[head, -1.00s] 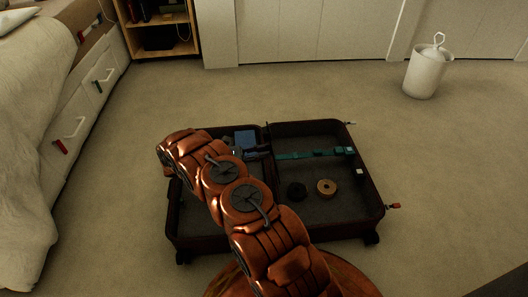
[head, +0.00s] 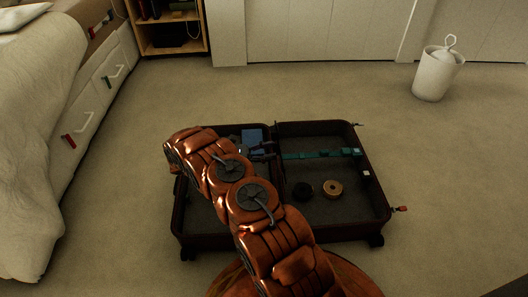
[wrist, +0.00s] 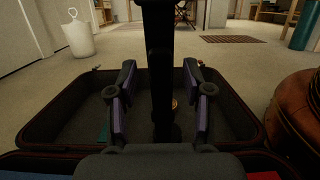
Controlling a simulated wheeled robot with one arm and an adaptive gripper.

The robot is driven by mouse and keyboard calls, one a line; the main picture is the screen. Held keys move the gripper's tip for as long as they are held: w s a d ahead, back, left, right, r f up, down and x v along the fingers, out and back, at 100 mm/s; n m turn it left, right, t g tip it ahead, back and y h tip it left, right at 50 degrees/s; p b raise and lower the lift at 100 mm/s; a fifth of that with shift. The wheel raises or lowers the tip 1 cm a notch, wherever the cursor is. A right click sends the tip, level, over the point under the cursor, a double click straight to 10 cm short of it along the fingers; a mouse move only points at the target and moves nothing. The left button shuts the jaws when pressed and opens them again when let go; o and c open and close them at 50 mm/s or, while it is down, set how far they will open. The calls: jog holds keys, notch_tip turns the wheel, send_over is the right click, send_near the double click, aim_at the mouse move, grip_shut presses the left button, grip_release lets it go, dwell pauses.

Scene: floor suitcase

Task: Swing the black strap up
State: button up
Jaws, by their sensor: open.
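The open suitcase (head: 346,237) lies on the carpet with both halves spread. In the wrist view, a long dark upright band, which looks like the black strap (wrist: 162,45), runs from the top edge down between my fingers. My gripper (wrist: 160,82) is open, with one purple-padded finger on each side of it and gaps between. In the head view my gripper (head: 264,152) is small and dark near the suitcase's middle hinge. My arm covers much of the left half, and I cannot make out the black strap there.
A teal strap (head: 320,154) crosses the right half. A black roll (head: 303,189) and a tan roll (head: 333,189) lie there. A blue item (head: 252,138) is at the back left. A white bin (head: 437,76) stands behind. Carpet around is clear.

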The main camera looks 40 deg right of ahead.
jog(key=shift+w+a, duration=0.1)
jog(key=v, duration=0.7)
dwell(0.9)
jog(key=shift+a, duration=0.1)
dwell(0.4)
jog(key=shift+a, duration=0.1)
